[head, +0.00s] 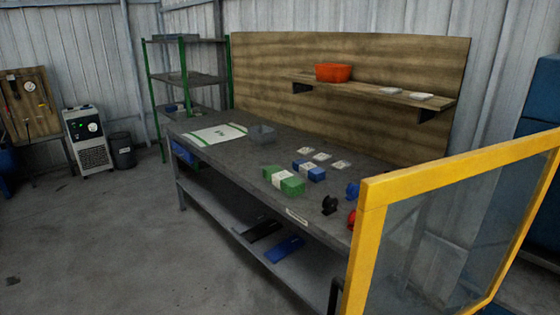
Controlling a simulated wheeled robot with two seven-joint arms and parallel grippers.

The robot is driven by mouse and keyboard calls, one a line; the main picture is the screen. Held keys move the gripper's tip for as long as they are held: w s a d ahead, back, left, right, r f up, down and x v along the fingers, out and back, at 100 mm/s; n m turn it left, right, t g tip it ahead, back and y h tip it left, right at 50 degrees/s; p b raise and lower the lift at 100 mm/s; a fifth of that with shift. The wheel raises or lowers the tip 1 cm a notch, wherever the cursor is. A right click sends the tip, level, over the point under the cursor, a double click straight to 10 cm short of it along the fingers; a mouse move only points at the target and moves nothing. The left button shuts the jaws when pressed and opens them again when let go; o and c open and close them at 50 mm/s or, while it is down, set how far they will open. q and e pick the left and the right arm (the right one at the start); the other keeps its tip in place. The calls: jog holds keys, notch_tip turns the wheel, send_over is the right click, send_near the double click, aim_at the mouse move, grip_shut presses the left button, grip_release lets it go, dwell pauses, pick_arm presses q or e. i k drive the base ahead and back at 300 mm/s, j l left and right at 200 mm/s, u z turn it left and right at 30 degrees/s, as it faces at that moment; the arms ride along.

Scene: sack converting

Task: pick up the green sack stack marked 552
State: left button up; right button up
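A green sack stack (291,186) with a white paper band around its middle lies on the grey workbench (240,171), close to the front edge. The marking on its band is too small to read. A blue stack (316,173) with a similar white band lies just behind it to the right, apart from it or nearly so. Neither of my grippers shows in the head view.
Several white cards (322,156) lie behind the stacks. Black, blue and red items stand to the right. A yellow-framed clear panel (371,225) blocks the right front. Floor at left is clear.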

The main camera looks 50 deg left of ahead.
aim_at(282, 180)
jog(key=i+j, duration=0.1)
jog(key=j, duration=0.3)
jog(key=j+u, duration=0.1)
jog(key=j, duration=0.3)
jog(key=i+j, duration=0.2)
jog(key=j, duration=0.2)
jog(key=i+j+u, duration=0.1)
jog(key=j, duration=0.3)
jog(key=i+j, duration=0.1)
jog(key=j, duration=0.3)
jog(key=i+j+u, duration=0.1)
jog(key=j, duration=0.3)
jog(key=i+j, duration=0.15)
jog(key=j, duration=0.25)
jog(key=i+j+u, duration=0.1)
jog(key=j, duration=0.3)
